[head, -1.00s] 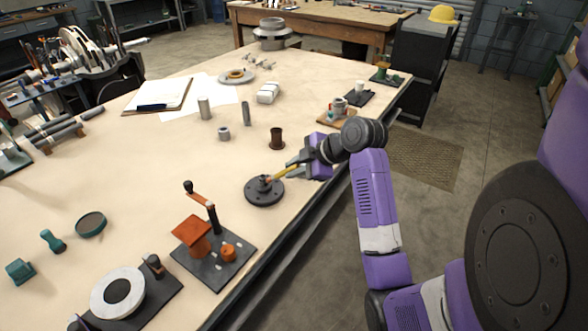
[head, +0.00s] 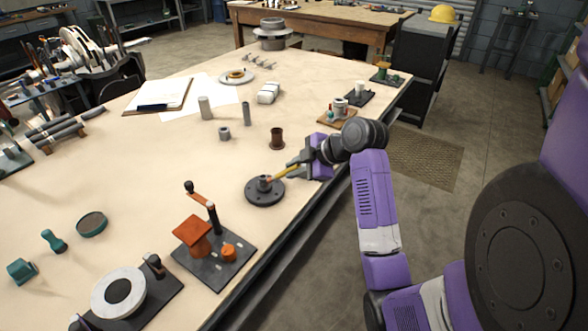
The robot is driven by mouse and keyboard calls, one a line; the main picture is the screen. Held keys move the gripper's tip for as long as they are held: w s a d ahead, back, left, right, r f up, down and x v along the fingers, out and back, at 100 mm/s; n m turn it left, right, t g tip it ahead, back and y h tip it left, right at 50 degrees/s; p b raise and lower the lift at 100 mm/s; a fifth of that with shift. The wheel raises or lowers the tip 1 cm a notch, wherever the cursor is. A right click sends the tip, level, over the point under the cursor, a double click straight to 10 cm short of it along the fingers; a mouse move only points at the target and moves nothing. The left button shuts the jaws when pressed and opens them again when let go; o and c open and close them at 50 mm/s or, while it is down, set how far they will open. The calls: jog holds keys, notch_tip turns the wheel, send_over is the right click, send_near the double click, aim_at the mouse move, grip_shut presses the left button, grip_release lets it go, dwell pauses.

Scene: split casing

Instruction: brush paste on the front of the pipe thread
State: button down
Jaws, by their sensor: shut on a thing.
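A dark round flange (head: 264,193) lies flat on the table, with a short upright pipe stub (head: 264,182) at its centre. The thread on the stub is too small to make out. My gripper (head: 301,163) is to the upper right of the flange and is shut on a brush with a yellow handle (head: 285,173). The brush slants down to the left, and its reddish tip (head: 271,180) is at the right side of the stub. I cannot tell whether the tip touches it. Paste is not distinguishable.
A dark plate with an orange block (head: 193,232) and an upright post stands in front of the flange. A brown spool (head: 277,138) stands behind it. Grey cylinders (head: 205,107) stand farther back.

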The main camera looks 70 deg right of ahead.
jog(key=shift+f+b, duration=0.45)
jog(key=shift+f, duration=0.5)
jog(key=shift+w+a+r+p, duration=0.1)
jog(key=shift+r+p, duration=0.3)
jog(key=shift+p, duration=0.05)
dwell(0.4)
jog(key=shift+s+r, duration=0.1)
jog(key=shift+s, duration=0.1)
jog(key=shift+s+a+p, duration=0.2)
jog(key=shift+s, duration=0.75)
jog(key=shift+s+a+p, duration=0.15)
jog(key=shift+s+a, duration=0.05)
jog(key=shift+s, duration=0.75)
jog(key=shift+s+a+p, duration=0.2)
jog(key=shift+s, duration=0.75)
jog(key=shift+w, duration=0.1)
